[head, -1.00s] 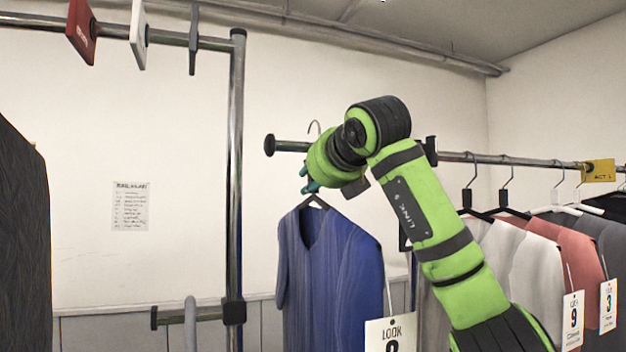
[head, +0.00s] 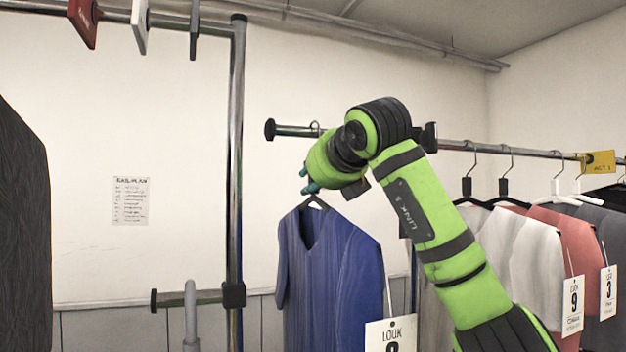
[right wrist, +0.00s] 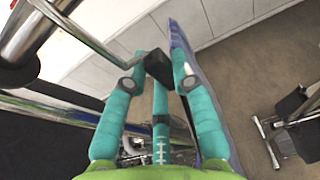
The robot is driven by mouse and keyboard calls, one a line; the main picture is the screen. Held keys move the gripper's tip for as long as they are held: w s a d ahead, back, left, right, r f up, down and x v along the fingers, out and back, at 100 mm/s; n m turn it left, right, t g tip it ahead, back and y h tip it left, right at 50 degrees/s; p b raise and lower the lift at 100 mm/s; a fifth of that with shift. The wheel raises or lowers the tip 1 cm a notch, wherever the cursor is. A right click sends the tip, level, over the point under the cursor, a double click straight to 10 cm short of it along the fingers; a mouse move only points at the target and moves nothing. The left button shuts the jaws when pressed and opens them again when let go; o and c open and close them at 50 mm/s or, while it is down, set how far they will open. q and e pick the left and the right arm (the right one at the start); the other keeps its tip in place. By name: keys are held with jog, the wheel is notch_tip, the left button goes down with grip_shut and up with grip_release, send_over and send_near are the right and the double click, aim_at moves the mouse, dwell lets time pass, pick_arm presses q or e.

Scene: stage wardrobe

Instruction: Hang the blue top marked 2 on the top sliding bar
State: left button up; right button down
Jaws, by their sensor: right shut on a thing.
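The blue top (head: 335,270) hangs on a dark hanger (head: 316,202) at the middle of the head view. Its white tag (head: 390,334) reads LOOK; the number is cut off. My right gripper (head: 309,182) is shut on the hanger's black neck (right wrist: 158,66), also visible between its fingers in the right wrist view (right wrist: 158,82). The hanger's hook (head: 315,127) appears at the top sliding bar (head: 292,131), near its black end cap; I cannot tell whether it touches. In the right wrist view, the hook wire (right wrist: 85,38) reaches toward a metal bar (right wrist: 28,35). My left gripper is not in view.
A rail (head: 525,153) continues right with several hung garments and a yellow ACT 1 sign (head: 598,163). A metal post (head: 236,150) stands left, with a lower bar (head: 202,297). A dark garment (head: 22,240) is far left.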

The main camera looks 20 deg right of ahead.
jog(key=shift+f, duration=0.3)
jog(key=c, duration=1)
grip_release()
jog(key=shift+r, duration=0.1)
jog(key=shift+o, duration=0.2)
jog(key=shift+s, duration=0.1)
jog(key=v, duration=1.2)
